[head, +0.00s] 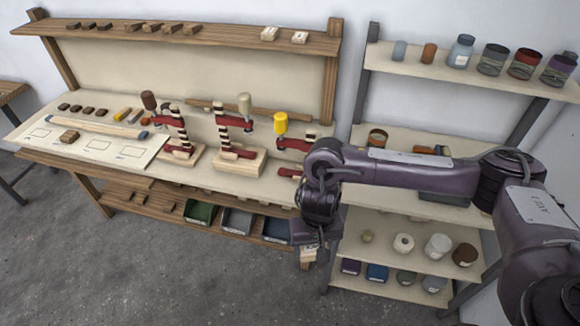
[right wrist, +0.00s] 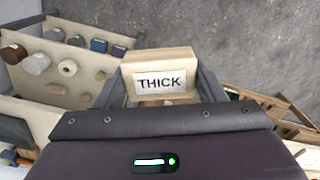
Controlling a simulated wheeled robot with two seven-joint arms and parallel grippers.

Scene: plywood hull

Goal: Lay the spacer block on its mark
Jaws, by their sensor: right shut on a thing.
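My right gripper (head: 310,248) is shut on a pale wooden spacer block (right wrist: 158,75), whose white label reads THICK in the right wrist view. In the head view the gripper hangs in front of the bench's right end, and the block is mostly hidden. A white sheet (head: 115,152) with several outlined rectangular marks lies on the left part of the bench, well to the left of the gripper. A small brown wooden block (head: 69,136) sits on the sheet between outlines. My left gripper is not in view.
Red clamps on wooden stands (head: 237,158) occupy the bench's middle and right. Bins (head: 237,221) stand on the lower shelf. A shelf rack (head: 400,136) with jars stands at right.

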